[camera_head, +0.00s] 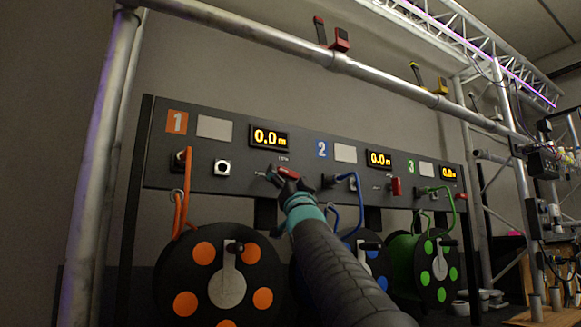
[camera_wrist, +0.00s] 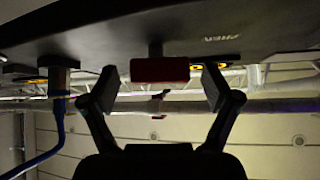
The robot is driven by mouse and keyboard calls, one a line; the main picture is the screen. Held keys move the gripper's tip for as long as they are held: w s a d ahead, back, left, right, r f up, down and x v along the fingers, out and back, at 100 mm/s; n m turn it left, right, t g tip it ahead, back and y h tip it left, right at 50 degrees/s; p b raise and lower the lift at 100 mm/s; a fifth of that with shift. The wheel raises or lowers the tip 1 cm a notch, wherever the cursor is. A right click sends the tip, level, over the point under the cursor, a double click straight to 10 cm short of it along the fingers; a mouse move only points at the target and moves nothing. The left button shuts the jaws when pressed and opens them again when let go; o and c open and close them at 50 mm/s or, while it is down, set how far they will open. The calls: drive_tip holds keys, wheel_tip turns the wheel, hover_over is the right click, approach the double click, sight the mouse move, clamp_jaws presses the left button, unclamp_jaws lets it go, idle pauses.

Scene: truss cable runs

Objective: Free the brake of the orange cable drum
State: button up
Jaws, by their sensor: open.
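The orange cable drum (camera_head: 261,299), black with orange discs, hangs at the lower left under the orange label 1 (camera_head: 177,122). A red brake handle (camera_head: 288,172) sits on the panel below the left display. My gripper (camera_head: 287,182) is at this handle, with its arm rising from the lower right. In the wrist view the red handle (camera_wrist: 160,70) lies between the two spread fingers (camera_wrist: 158,88), with a gap on each side. The gripper is open and holds nothing. The fingers partly hide the handle in the head view.
The dark panel (camera_head: 215,178) carries three displays reading 0.0 m. Blue (camera_head: 361,205) and green (camera_head: 408,248) cables and drums are to the right. Red handles (camera_head: 395,186) mark the other stations. An orange cable (camera_head: 180,205) hangs left. A truss pipe (camera_head: 270,45) crosses above.

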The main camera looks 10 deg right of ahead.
drive_tip(key=shift+p+x, duration=0.3)
drive_tip(key=shift+x, duration=0.7)
drive_tip(key=c, duration=1.2)
drive_tip(key=shift+o, duration=0.2)
